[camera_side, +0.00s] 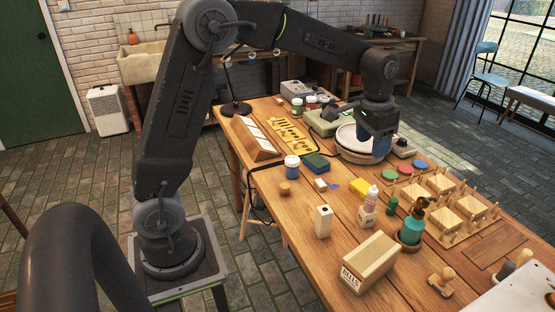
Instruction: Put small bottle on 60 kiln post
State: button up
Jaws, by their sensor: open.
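A small white bottle with a pink tip (371,199) stands upright in the middle of the table. It appears to rest on a short pale block (366,217) with dark marking too small to read. A taller cream post (323,221) stands upright to the left of it; I cannot read any number on it. A small green bottle (392,206) stands to the right. My gripper (381,156) points down with blue fingers, at the near side of the white round plates (352,148), well behind the bottle. It is open, and I see nothing between its fingers.
A long cream box (369,262) lies at the front. A teal pot with tools (411,230) and wooden peg racks (440,184) stand to the right. Bare wood shows around the cream post.

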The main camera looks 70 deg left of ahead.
jog(key=s+d+r+t, duration=0.1)
jog(key=s+r, duration=0.2)
jog(key=s, duration=0.4)
jog(key=s+d+r+t, duration=0.1)
jog(key=s+d+r, duration=0.1)
jog(key=s+r, duration=0.35)
jog(key=s+f+n+t, duration=0.1)
jog(key=s+f, duration=0.3)
jog(key=s, duration=0.9)
jog(key=shift+s+d+f+t, duration=0.2)
jog(key=shift+s+d+t, duration=0.2)
jog(key=shift+t, duration=0.2)
